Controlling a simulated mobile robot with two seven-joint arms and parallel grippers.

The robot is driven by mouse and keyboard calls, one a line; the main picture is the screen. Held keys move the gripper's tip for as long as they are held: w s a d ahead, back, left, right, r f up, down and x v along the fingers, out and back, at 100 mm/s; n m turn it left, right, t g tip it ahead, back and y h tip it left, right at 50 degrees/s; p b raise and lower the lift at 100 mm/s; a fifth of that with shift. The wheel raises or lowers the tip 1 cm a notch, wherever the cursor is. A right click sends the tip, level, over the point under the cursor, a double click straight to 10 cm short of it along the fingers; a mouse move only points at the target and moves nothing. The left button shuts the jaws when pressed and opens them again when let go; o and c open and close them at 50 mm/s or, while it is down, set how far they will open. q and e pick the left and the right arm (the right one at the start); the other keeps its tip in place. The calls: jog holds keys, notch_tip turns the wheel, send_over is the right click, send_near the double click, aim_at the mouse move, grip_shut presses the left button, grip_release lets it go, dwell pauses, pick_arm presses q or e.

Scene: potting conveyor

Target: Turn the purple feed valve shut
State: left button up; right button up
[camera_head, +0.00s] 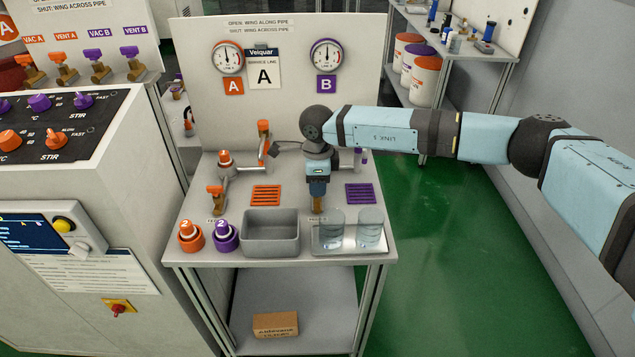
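My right arm reaches in from the right, and my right gripper (317,187) points down over the right side of the work table (290,190). Directly below it shows the brass body of a valve (318,205), with a small label at its foot. This is where the purple feed valve stands, as the mate of the orange feed valve (216,195) on the left. The valve's purple wing is hidden by my gripper, so its angle cannot be told. Whether the fingers touch or grip the wing cannot be told either. My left gripper is not in view.
A grey bin (270,236) and a metal tray (348,248) with two glass beakers (370,228) stand at the table's front. Orange (190,238) and purple (225,238) capped items stand front left. A gauge panel (290,110) closes the back.

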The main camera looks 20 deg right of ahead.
notch_tip(320, 180, up, 14)
jog(key=shift+f, duration=0.15)
dwell(0.5)
jog(key=shift+s+f, duration=0.1)
dwell(0.3)
